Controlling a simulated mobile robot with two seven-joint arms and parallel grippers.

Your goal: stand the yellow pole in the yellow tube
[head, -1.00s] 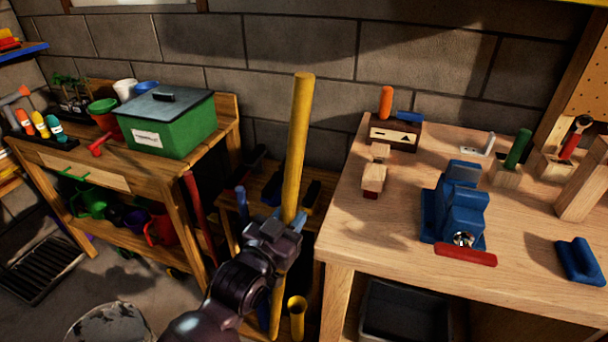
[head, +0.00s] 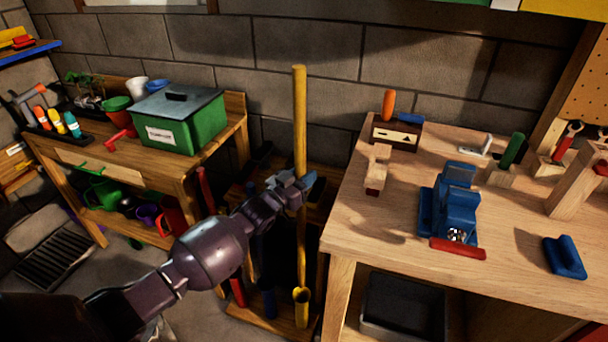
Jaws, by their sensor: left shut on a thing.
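The yellow pole (head: 300,125) stands nearly upright in the gap between the two benches. My left gripper (head: 297,184) is shut around the pole at about mid-length. The yellow tube (head: 301,312) stands on a low wooden base at the bottom middle. The pole's lower end meets the tube's open mouth. I cannot tell how deep inside it is, or if it only overlaps the rim. My right gripper is not in view.
A blue tube (head: 267,302) and a red tube (head: 237,291) stand left of the yellow one. A wooden workbench (head: 385,237) with a blue vise (head: 457,208) is close on the right. A potting bench with a green box (head: 181,124) is on the left.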

